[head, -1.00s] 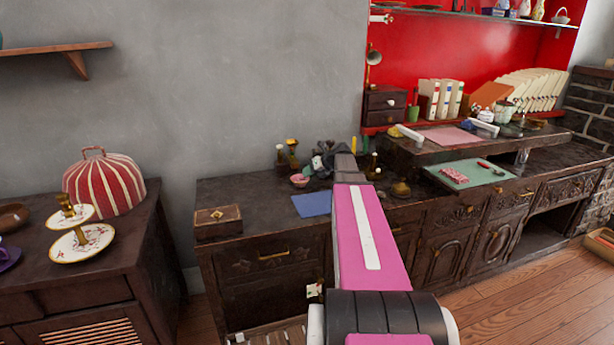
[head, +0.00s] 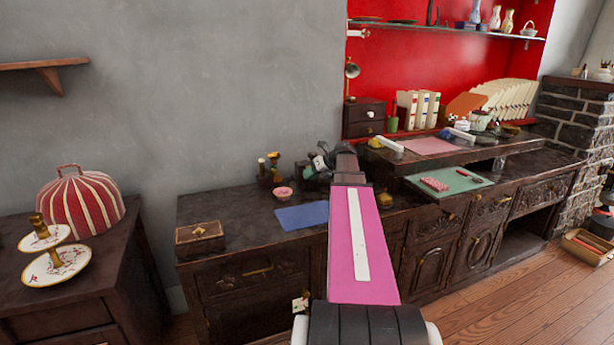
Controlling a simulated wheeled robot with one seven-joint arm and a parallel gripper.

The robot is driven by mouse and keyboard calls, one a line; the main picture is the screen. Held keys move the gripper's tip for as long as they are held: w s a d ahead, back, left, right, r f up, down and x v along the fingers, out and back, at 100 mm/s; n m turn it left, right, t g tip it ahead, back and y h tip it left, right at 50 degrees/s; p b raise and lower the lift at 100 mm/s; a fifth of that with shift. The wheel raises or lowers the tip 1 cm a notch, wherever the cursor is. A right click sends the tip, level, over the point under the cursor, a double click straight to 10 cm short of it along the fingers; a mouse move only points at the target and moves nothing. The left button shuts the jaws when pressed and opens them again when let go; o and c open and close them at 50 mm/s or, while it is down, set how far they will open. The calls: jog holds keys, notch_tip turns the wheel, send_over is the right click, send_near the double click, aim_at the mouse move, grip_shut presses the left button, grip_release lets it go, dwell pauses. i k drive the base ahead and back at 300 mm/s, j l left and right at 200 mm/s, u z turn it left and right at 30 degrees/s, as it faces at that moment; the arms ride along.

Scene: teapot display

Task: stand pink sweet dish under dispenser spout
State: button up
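The small pink sweet dish (head: 284,193) stands on the dark wooden counter (head: 235,222), behind the blue mat. My gripper (head: 319,166) is small and dark at the far end of my pink arm, just right of and beyond the dish in the head view. I see a gap between them, and no hold on the dish shows. The fingers are too small and dark to tell open from shut. Small brass pieces (head: 274,167) stand left of my gripper, behind the dish. I cannot tell whether they are the dispenser; no spout is clear. My arm hides part of the counter.
A blue mat (head: 302,216) lies in front of the dish. A wooden box (head: 200,239) stands at the counter's left end. A raised shelf (head: 455,154) and a green board (head: 448,182) lie to the right. A striped dome (head: 80,205) stands on the left cabinet.

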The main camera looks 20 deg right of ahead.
aim_at(282, 194)
jog(key=k, duration=1)
